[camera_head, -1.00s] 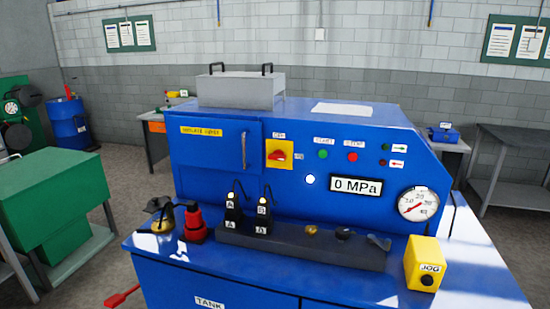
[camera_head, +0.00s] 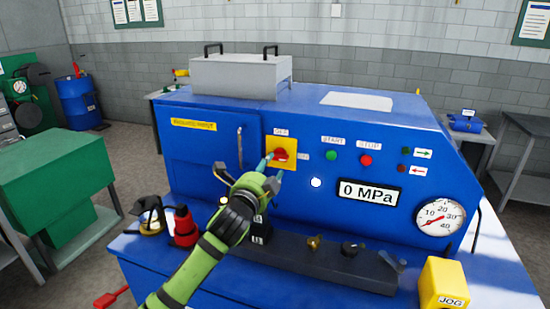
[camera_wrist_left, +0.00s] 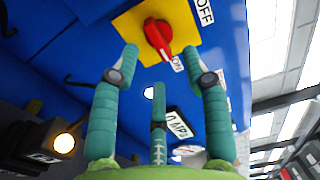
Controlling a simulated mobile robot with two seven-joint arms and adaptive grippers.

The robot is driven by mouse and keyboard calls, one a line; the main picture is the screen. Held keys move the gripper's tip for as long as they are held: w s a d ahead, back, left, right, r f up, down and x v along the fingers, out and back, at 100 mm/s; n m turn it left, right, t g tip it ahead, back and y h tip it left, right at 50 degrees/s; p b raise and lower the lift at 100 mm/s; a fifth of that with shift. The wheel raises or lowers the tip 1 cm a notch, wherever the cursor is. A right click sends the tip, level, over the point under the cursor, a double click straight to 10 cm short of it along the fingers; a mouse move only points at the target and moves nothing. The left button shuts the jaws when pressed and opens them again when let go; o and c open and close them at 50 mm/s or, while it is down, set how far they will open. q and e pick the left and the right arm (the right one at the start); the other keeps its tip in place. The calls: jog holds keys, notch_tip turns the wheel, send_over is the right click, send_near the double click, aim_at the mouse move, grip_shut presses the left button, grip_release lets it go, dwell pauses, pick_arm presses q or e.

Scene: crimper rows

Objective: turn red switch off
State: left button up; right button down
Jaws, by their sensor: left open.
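The red switch (camera_head: 281,154) sits on a yellow square plate (camera_head: 289,142) on the blue machine's front panel. In the left wrist view the red knob (camera_wrist_left: 158,38) is at the top, with an OFF label (camera_wrist_left: 204,11) at the upper right of the plate and an ON label beside the knob's lower end. The knob's long handle lies slanted there. My left gripper (camera_head: 271,165) is in front of the switch, its fingers apart. In the left wrist view the open fingers (camera_wrist_left: 160,66) point at the plate, with the knob between and beyond their tips. Whether they touch it is unclear.
The panel also has a green START button (camera_head: 331,155), a red STOP button (camera_head: 365,160), a 0 MPa display (camera_head: 369,193) and a gauge (camera_head: 438,217). Below lie a dark tool rail (camera_head: 330,262), a red-topped tool (camera_head: 184,226) and a yellow JOG box (camera_head: 443,284).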

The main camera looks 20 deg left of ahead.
aim_at(277, 160)
pick_arm(q)
jog(key=w, duration=0.3)
jog(key=shift+w+d+f+p, duration=0.1)
jog(key=shift+p, duration=0.3)
jog(key=shift+w+f+p, duration=0.15)
jog(key=shift+w+p, duration=0.15)
jog(key=shift+w, duration=0.75)
jog(key=shift+c, duration=0.4)
grip_shut()
pick_arm(e)
jog(key=shift+w+r, duration=0.6)
jog(key=shift+r, duration=0.35)
